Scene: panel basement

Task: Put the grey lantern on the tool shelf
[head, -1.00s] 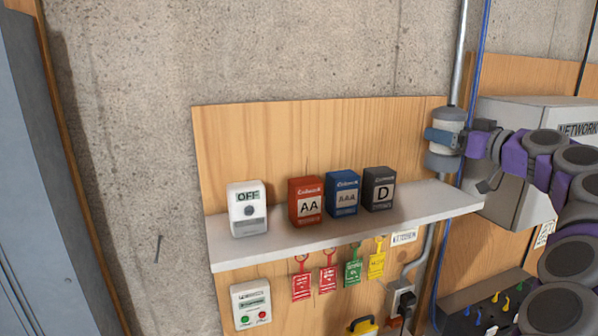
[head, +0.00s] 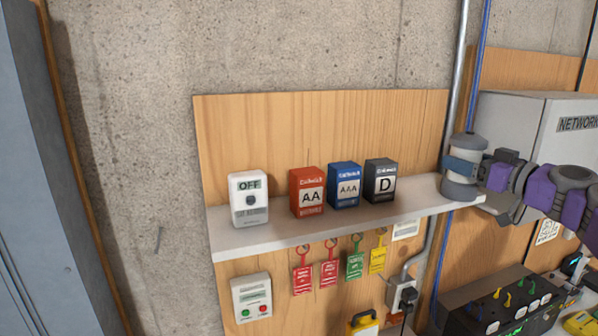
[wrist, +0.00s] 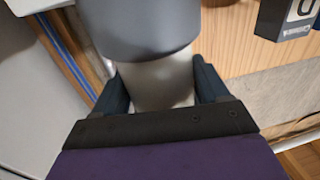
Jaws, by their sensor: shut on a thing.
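The grey lantern (head: 465,150) is upright at the right end of the white tool shelf (head: 330,222). Its base is at the shelf's level; whether it touches the top, I cannot tell. My gripper (head: 462,166) is shut around its pale middle. In the wrist view the lantern (wrist: 140,30) fills the middle, with a finger of my gripper (wrist: 155,85) on each side. On the shelf, left of it, stand the D box (head: 380,181), the blue AAA box (head: 344,186), the red AA box (head: 307,192) and a white OFF box (head: 248,200).
A grey network cabinet (head: 520,130) is on the wall right of the shelf, behind my arm. A metal pipe and blue cable run up beside the lantern. Coloured tags (head: 329,268) hang under the shelf. The shelf is bare between the D box and the lantern.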

